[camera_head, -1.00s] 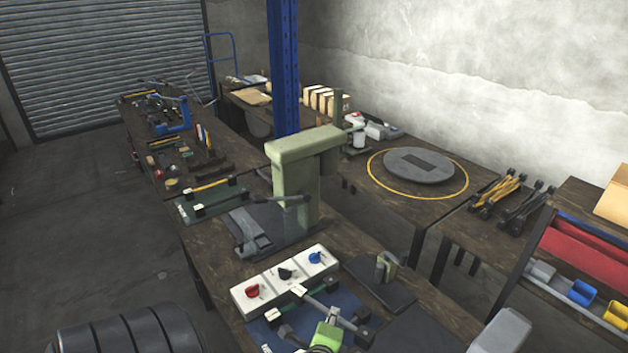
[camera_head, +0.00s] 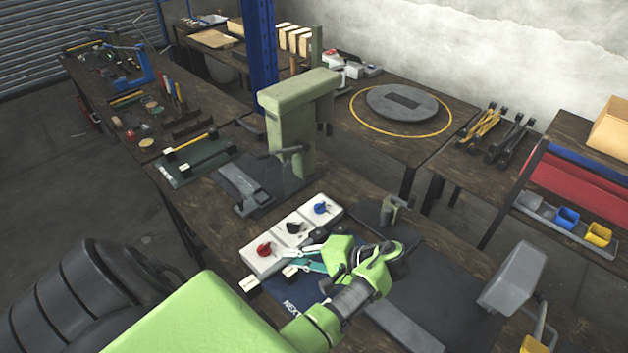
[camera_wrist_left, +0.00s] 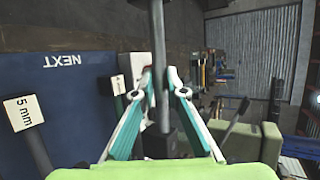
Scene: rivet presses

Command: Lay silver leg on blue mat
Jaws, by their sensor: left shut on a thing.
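My left gripper (camera_head: 312,258) is over the blue mat (camera_head: 283,306), close to the white box with dials. In the left wrist view, its teal and white fingers (camera_wrist_left: 160,85) are shut on a slim grey bar, the silver leg (camera_wrist_left: 159,45). The leg stands upright in that picture between the fingertips. The blue mat (camera_wrist_left: 62,112), marked NEXT, lies to the left of it there. I cannot tell whether the leg touches the mat. The leg is not clear in the head view, where my arm and hand cover part of the mat. My right gripper is not in view.
A white box (camera_head: 293,230) with red, black and blue dials borders the mat. Labelled dark holders, one marked 5 mm (camera_wrist_left: 23,112), stand at the mat. A green press (camera_head: 290,125) rises behind. A green mat (camera_head: 185,165) holds two legs. Dark mats lie right.

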